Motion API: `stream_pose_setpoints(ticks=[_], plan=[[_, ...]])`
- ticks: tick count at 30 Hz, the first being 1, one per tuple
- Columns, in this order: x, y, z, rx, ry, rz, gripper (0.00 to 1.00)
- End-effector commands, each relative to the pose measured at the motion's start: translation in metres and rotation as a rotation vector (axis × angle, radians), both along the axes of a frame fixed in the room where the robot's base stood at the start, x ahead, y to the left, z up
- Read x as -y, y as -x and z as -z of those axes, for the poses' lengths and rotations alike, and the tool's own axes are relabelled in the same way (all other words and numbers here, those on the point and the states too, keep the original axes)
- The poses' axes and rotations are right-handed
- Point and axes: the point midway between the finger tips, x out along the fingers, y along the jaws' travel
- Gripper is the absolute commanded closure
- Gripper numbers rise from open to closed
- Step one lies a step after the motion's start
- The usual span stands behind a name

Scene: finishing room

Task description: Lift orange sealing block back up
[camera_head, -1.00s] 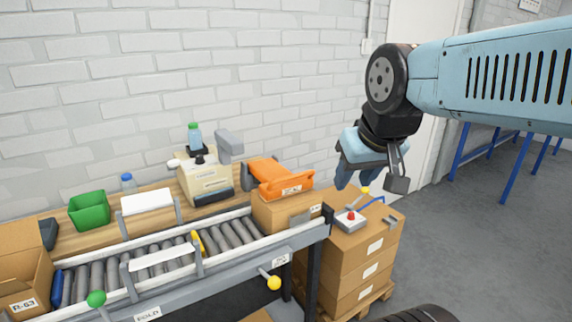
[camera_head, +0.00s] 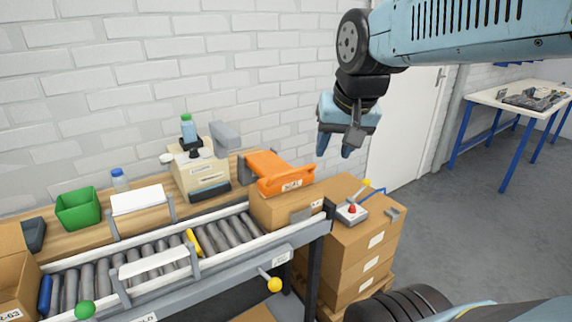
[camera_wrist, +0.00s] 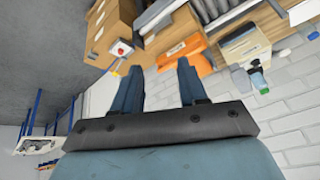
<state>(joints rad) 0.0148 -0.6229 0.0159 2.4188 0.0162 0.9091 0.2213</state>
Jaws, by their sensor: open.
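The orange sealing block (camera_head: 282,172) sits low over a cardboard box at the right end of the roller conveyor, with a label on its front edge. It looks to be resting on the box top. In the wrist view the orange block (camera_wrist: 196,54) shows just beyond the right finger. My gripper (camera_head: 335,152) is open and empty in the air, to the right of the block and higher than it. In the wrist view the two blue fingers (camera_wrist: 158,88) stand apart with nothing between them.
A control box with a red button (camera_head: 352,211) and a yellow-tipped lever (camera_head: 367,183) stands on stacked cartons (camera_head: 352,250) right of the conveyor. A yellow knob (camera_head: 274,285) juts out in front.

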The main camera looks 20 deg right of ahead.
Motion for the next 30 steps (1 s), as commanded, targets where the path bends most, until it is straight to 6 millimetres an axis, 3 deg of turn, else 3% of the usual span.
stream_pose_setpoints(ticks=[8, 18, 24, 30], plan=[[-0.001, -0.076, -0.001, -0.101, -0.154, 0.350, 0.58], [-0.001, -0.165, 0.021, -0.210, -0.307, 0.777, 0.58], [-0.001, -0.196, 0.034, -0.248, -0.356, 0.936, 0.58], [0.000, -0.205, 0.042, -0.259, -0.370, 0.987, 0.58]])
